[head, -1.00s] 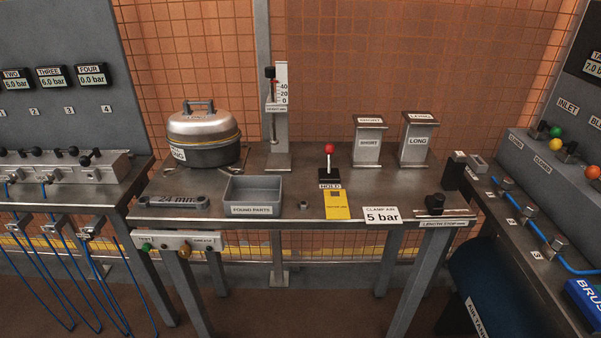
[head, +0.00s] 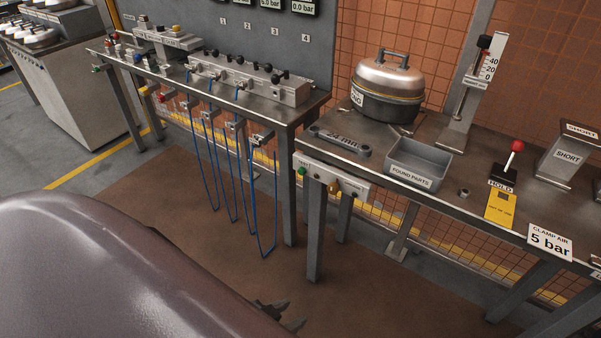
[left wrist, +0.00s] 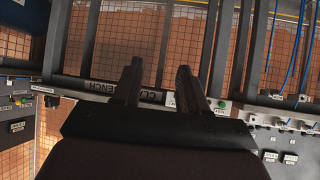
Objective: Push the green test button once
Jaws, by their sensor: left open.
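A green button (head: 303,171) sits on the left end of a pale control box (head: 330,180) under the front edge of the middle bench. Its small label is too blurred to read. A green button also shows in the left wrist view (left wrist: 222,104), to the right of my fingers. My left gripper (head: 278,314) is low in the head view, below and left of the box, and apart from it. In the left wrist view the gripper (left wrist: 160,84) has its two fingers spread with nothing between them. My right gripper is not in view.
Blue hoses (head: 232,190) hang below the left bench (head: 285,113). Another green button (head: 97,69) shows on the far left bench. A grey tray (head: 417,164) stands above the box. The floor before the benches is clear.

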